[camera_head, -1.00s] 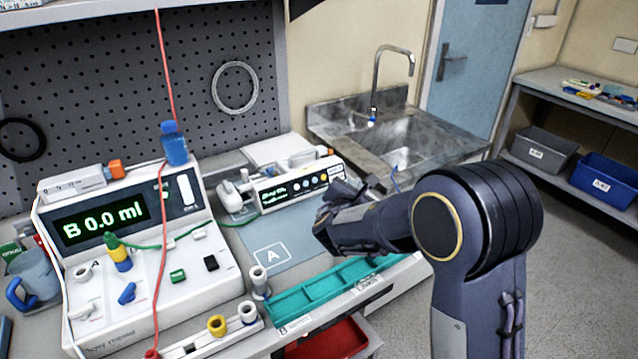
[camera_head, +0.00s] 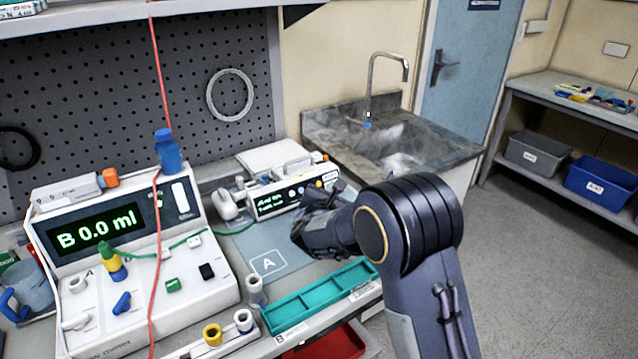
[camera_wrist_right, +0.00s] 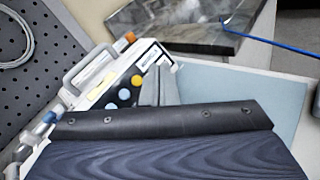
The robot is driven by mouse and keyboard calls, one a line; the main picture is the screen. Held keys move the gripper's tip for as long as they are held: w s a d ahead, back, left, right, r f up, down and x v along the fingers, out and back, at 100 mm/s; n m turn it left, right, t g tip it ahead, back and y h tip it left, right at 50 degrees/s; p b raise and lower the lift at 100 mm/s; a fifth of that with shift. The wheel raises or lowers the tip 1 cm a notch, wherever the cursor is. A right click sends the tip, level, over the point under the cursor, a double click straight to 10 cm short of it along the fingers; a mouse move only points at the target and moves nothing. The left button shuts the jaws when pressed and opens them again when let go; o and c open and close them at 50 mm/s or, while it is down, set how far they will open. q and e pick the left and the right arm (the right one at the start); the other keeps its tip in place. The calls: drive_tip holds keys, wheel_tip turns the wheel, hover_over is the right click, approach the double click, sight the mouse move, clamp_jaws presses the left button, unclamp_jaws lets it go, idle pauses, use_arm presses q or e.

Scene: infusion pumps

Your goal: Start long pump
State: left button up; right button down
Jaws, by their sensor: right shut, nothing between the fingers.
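The long low pump (camera_head: 268,204) stands on the bench behind mat A, with a lit green display and a row of round buttons on its front. In the right wrist view the pump (camera_wrist_right: 97,92) shows its blue and yellow buttons close to the fingers. My right gripper (camera_head: 338,187) is shut and empty, just in front of the pump's right end; its fingers also show in the wrist view (camera_wrist_right: 160,85). I cannot tell whether the fingertips touch a button. The display text is too small to read surely. My left gripper is out of view.
A large white pump (camera_head: 150,270) reading "B 0.0 ml" stands at left, with red and green lines. A teal tray (camera_head: 318,298) lies along the front edge. A sink (camera_head: 400,150) is behind at right. Part of mat A (camera_head: 268,262) is bare.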

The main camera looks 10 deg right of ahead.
sight(318, 184)
drive_tip(key=shift+w+a+f, duration=0.2)
drive_tip(key=shift+w+f, duration=0.1)
drive_tip(key=shift+w, duration=0.25)
drive_tip(key=shift+w+a+f, duration=0.2)
drive_tip(key=shift+w+f, duration=0.1)
drive_tip(key=shift+w, duration=0.2)
drive_tip(key=shift+w+a+f+b, duration=0.15)
drive_tip(key=shift+w, duration=0.25)
drive_tip(key=shift+w+a+f+b, duration=0.1)
drive_tip(key=shift+w+f+b, duration=0.05)
drive_tip(key=shift+w, duration=0.2)
idle(0.7)
drive_tip(key=shift+w+a+f+b, duration=0.1)
drive_tip(key=shift+w+f+b, duration=0.1)
drive_tip(key=shift+w+b, duration=0.1)
